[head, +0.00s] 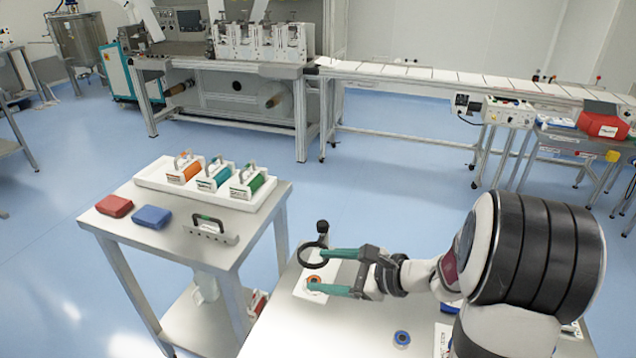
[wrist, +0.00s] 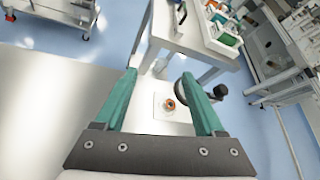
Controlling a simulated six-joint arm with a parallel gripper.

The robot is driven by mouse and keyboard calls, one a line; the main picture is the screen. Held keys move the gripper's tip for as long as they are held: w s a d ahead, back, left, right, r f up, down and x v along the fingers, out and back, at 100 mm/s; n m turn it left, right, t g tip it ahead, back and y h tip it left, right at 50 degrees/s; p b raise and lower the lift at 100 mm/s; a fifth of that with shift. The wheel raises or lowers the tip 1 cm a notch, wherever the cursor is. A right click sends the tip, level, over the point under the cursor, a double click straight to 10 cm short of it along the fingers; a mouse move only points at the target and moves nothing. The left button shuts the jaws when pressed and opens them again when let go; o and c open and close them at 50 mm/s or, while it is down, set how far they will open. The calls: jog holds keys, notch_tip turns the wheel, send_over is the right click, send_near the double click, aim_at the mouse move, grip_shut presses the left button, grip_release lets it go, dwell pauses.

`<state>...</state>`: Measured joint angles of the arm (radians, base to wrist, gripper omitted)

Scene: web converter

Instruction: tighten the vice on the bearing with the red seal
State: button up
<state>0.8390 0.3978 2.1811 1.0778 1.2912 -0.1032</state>
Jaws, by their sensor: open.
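The bearing with the orange-red seal (head: 314,284) sits on a white plate (head: 304,296), seemingly the vice's base, on the near table; it also shows in the wrist view (wrist: 170,104). A black ring-shaped handwheel (head: 312,256) with a dark knob (head: 322,228) stands by the plate; in the wrist view its knob (wrist: 221,91) shows beyond the right finger. My gripper (head: 319,270) has its green fingers spread, with nothing held. In the wrist view, the bearing shows between the fingers (wrist: 158,76). The vice's jaws cannot be made out, and the right finger partly hides the handwheel.
A blue-ringed part (head: 401,338) lies on the near table (head: 290,335), right of the plate. A separate steel table (head: 170,239) at left holds a white tray (head: 150,178) with several handled coloured units, a red pack, a blue pack and a handled bracket. Blue floor lies between.

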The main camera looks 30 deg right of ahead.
jog(key=d+f+m+t+h, duration=0.1)
jog(key=d+f+m+h, duration=0.2)
jog(key=d, duration=0.4)
jog(key=d+f+m+t+h, duration=0.2)
jog(key=d+m, duration=0.2)
jog(key=d, duration=0.3)
jog(key=s+d+f+m+h, duration=0.2)
jog(key=s+d+f+m, duration=0.1)
jog(key=d, duration=0.3)
jog(key=s+d+f+m+g+h, duration=0.1)
jog(key=s+d+f+m+h, duration=0.2)
jog(key=s+d+f, duration=0.1)
jog(key=s+d+f+m+g+h, duration=0.1)
jog(key=s+d+f+m+h, duration=0.2)
jog(key=d, duration=0.5)
jog(key=shift+s+f+m, duration=0.2)
jog(key=shift+s+f, duration=0.05)
jog(key=shift+s, duration=0.4)
jog(key=shift+s+f+m, duration=0.2)
jog(key=shift+s+f, duration=0.05)
jog(key=shift+s, duration=0.35)
jog(key=shift+h, duration=0.3)
jog(key=x, duration=0.6)
jog(key=shift+f, duration=0.1)
jog(key=shift+w+d+f, duration=0.15)
jog(key=shift+w+d, duration=0.15)
jog(key=shift+w, duration=0.2)
grip_shut()
